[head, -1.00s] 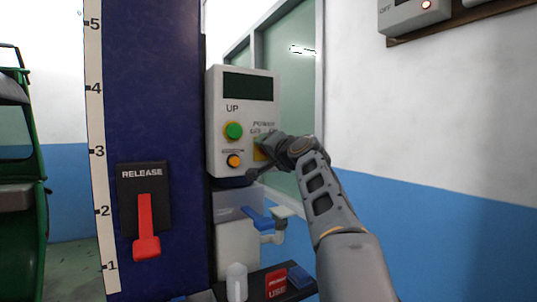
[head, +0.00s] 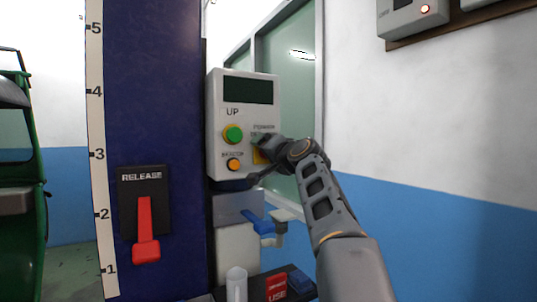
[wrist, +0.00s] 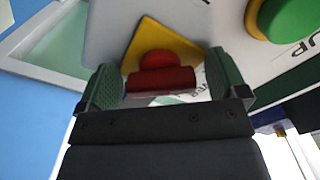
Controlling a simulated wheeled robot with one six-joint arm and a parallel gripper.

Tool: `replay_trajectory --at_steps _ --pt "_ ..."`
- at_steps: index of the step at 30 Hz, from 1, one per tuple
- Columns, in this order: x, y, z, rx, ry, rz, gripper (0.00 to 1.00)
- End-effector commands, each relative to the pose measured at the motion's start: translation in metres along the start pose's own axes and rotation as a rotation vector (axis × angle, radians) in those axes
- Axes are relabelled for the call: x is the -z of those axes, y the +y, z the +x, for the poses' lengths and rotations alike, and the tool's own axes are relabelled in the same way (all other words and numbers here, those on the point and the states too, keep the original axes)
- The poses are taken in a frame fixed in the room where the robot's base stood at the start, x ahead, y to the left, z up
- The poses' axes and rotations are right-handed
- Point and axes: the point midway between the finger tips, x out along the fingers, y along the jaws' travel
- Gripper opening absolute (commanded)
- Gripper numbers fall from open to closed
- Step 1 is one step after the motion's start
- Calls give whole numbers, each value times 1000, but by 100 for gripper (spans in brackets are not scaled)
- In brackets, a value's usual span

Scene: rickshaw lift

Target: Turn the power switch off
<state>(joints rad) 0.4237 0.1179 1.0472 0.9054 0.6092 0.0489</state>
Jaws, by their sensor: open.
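The power switch is a red rotary knob (wrist: 160,76) on a yellow plate (wrist: 158,45), on the light control box (head: 243,88). In the wrist view its red handle lies between the two green-padded fingers of my gripper (wrist: 164,84), which are open on either side of it. I cannot tell whether a finger touches the handle. In the head view my gripper (head: 264,160) is at the lower right of the box and hides most of the switch. A sliver of the yellow plate (head: 259,157) shows there.
A green UP button (head: 233,134) and an orange button (head: 233,164) sit left of the switch. A red RELEASE lever (head: 145,225) is on the blue column (head: 155,80). A blue-handled valve (head: 258,222) is below the box. A wall (head: 430,130) stands at right.

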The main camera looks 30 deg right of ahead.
Motion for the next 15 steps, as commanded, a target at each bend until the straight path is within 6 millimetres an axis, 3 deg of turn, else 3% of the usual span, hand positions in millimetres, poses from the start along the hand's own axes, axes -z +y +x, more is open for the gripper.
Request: replay_trajectory --at_steps 8,15 --pt "0 1 -11 0 3 0 92" --pt "-1 1 -57 0 5 -1 92"
